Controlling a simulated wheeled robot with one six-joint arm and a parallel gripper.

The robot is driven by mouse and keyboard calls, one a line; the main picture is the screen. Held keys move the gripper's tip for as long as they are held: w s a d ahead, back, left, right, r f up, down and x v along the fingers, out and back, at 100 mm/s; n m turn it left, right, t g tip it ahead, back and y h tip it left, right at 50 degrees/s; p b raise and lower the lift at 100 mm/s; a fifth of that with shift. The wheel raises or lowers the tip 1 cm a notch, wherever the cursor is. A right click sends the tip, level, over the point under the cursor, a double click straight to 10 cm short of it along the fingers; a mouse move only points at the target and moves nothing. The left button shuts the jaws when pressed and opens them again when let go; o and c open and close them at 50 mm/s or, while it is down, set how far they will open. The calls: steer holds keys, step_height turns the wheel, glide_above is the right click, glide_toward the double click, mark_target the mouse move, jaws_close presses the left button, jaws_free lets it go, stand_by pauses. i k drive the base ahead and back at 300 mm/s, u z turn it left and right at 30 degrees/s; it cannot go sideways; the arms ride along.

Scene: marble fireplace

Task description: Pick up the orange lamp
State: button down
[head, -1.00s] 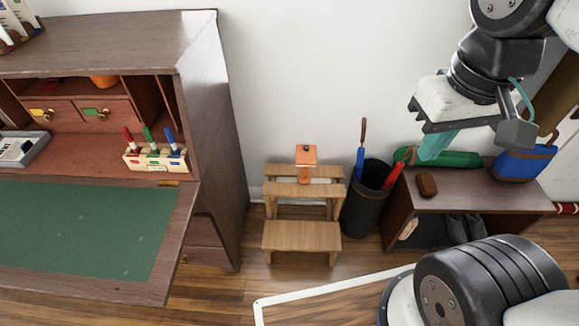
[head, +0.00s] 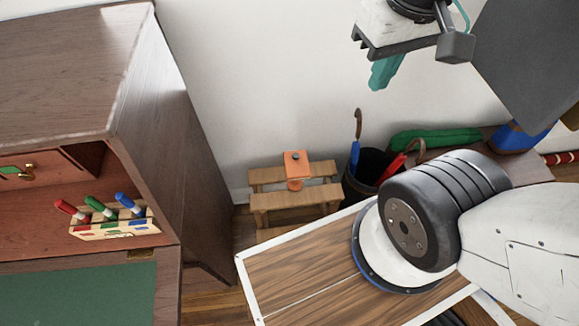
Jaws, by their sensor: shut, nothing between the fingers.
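My gripper (head: 384,72) is in the upper right of the head view, with teal fingers pointing down. It is shut and empty. In the picture it sits above and to the right of the lamp, well apart from it. The lamp is in plain view, with nothing in front of it. The stool's lower part is hidden behind a white-edged wooden surface.
A tall wooden desk (head: 185,130) stands left of the stool, with a marker holder (head: 110,228) on it. A dark bin with umbrellas (head: 362,178) stands right of the stool. A low bench (head: 527,168) with a green roll (head: 435,139) and a blue bag (head: 518,140) is farther right.

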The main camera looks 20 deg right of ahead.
mark_target(296, 170)
steer(key=u, duration=0.55)
steer(key=k, duration=1)
steer(key=u, duration=0.05)
steer(key=i, duration=0.45)
steer(key=u, duration=0.05)
